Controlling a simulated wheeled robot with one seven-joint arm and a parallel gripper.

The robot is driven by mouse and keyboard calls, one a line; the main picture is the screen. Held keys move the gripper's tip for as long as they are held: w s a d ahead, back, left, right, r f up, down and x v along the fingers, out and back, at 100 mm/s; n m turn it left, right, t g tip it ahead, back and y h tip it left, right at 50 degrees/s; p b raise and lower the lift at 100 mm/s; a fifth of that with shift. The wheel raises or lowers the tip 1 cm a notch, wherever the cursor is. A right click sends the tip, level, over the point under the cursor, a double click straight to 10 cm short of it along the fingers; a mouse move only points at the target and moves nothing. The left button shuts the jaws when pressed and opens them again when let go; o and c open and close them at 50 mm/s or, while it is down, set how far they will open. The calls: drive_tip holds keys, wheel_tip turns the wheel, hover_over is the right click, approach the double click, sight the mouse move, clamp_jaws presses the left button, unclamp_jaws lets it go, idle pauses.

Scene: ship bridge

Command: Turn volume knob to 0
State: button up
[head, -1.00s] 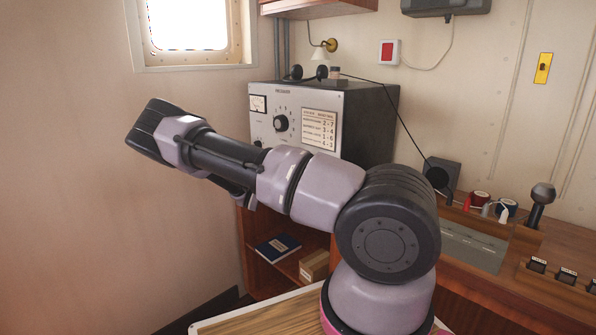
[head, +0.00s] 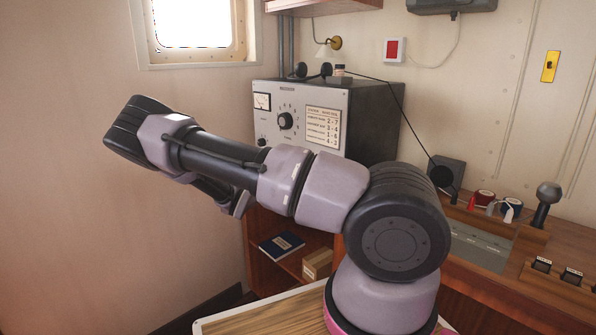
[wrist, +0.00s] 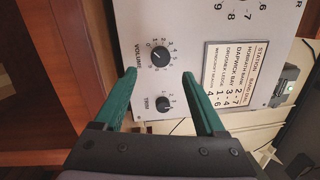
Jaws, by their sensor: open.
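The knob's pointer setting is too small to read surely. In the head view the receiver (head: 370,115) stands on a wooden cabinet, and my arm hides its lower front.
A larger dial (head: 285,121) and a station card (head: 323,127) are on the receiver front. Shelves below hold a blue book (head: 281,244) and a box (head: 317,264).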

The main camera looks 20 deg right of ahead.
drive_tip(key=shift+v, duration=1.9)
drive_tip(key=s+d+r+m+g+y, duration=0.1)
drive_tip(key=s+r+m+g+y, duration=0.5)
drive_tip(key=m, duration=0.5)
drive_tip(key=s+d+r+m+g+y, duration=0.1)
drive_tip(key=s+r+m+g+y, duration=0.25)
drive_tip(key=s+m, duration=0.7)
drive_tip(key=s+a+r+m+t+y, duration=0.4)
drive_tip(key=s+r+m, duration=0.3)
drive_tip(key=r+m, duration=0.4)
drive_tip(key=s+a+r+m+t+y, duration=0.5)
drive_tip(key=s+r+m, duration=0.3)
drive_tip(key=r+m, duration=0.3)
drive_tip(key=shift+s+a+r+y, duration=0.35)
drive_tip(key=shift+a+y, duration=0.1)
drive_tip(key=shift+a, duration=0.25)
